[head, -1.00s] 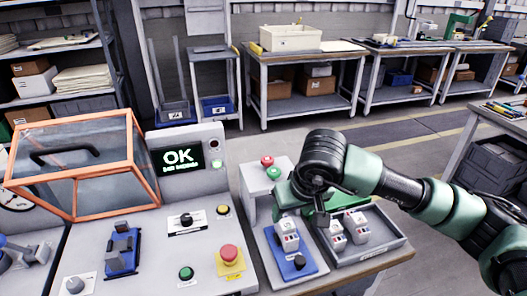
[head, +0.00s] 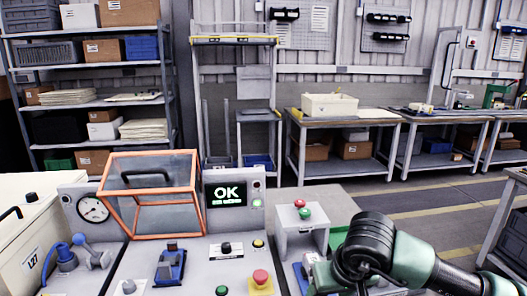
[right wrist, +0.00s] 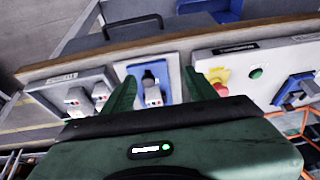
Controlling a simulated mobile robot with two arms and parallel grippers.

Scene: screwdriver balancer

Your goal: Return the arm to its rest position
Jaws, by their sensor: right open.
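My right arm (head: 370,250) comes in from the lower right in the head view, over the right end of the workbench. Its gripper is mostly hidden behind the arm and cut off by the bottom edge there. In the right wrist view my right gripper (right wrist: 160,75) is open, with two green fingers apart and nothing held between them. Beyond the fingers, a white device (right wrist: 152,95) stands in a blue holder (right wrist: 161,72), apparently untouched. My left gripper is not in view.
A grey tray (right wrist: 45,100) with several white devices lies beside the holder. The control panel has a red emergency button (head: 261,276), a screen (head: 228,195) reading OK and an orange-framed clear cover (head: 150,160). A stand with red and green buttons (head: 301,222) is close to my arm.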

